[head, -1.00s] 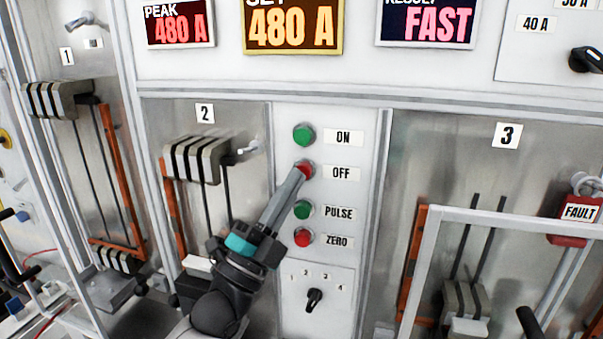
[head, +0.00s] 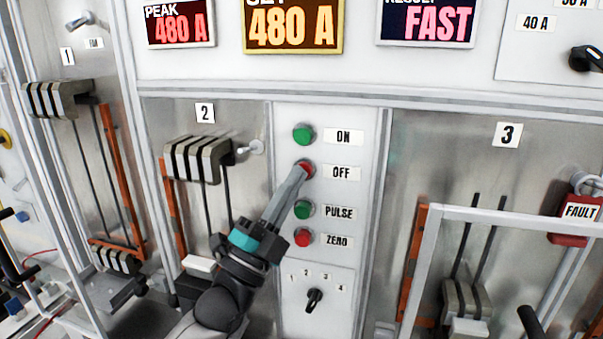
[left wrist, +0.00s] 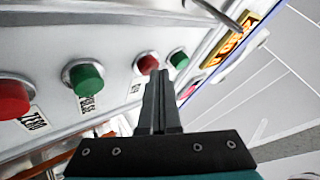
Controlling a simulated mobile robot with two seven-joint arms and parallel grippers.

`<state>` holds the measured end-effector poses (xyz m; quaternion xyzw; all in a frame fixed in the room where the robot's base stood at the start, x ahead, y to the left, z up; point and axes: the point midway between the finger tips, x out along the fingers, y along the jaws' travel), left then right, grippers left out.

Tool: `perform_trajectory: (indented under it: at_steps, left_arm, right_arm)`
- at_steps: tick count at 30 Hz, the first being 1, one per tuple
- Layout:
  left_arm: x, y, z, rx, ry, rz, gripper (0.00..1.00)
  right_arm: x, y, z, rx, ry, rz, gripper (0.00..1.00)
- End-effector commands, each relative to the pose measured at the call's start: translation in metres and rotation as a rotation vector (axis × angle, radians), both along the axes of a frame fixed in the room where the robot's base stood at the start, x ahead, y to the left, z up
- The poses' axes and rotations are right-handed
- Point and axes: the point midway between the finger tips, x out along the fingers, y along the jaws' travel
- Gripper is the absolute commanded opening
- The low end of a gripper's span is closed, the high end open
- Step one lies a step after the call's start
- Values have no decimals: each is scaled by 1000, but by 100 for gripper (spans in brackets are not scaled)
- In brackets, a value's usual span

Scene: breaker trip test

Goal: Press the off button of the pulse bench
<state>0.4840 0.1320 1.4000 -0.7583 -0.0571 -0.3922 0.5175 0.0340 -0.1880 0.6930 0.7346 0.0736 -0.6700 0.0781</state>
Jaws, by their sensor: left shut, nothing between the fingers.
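The pulse bench panel carries a red OFF button (head: 304,169) beside its OFF label (head: 341,173). My left gripper (head: 301,172) is shut and empty, with its fingertips at the OFF button, overlapping its lower left edge. In the left wrist view the shut fingers (left wrist: 157,80) point at the red OFF button (left wrist: 147,63) and partly cover it. I cannot tell whether the tips press the button in. The green ON button (head: 303,134) is above; the green PULSE button (head: 304,210) and red ZERO button (head: 304,238) are below. My right gripper is not in view.
A rotary selector (head: 314,297) sits under the buttons. Bay 2's breaker (head: 197,159) is left of the panel. A grey rail frame (head: 500,216) and a red FAULT tag (head: 578,213) are at the right. Displays above read 480 A, 480 A and FAST.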

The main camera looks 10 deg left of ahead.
Motion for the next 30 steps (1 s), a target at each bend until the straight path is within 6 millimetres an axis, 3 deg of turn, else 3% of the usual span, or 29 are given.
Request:
perform_trajectory:
  at_steps: [11,21,30]
  left_arm:
    - [0,0,0,-1,1,0,0]
    - [-16,1,1,-2,1,-1,0]
    - [-18,1,0,-1,1,0,0]
  right_arm:
    - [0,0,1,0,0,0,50]
    - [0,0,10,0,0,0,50]
    - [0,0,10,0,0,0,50]
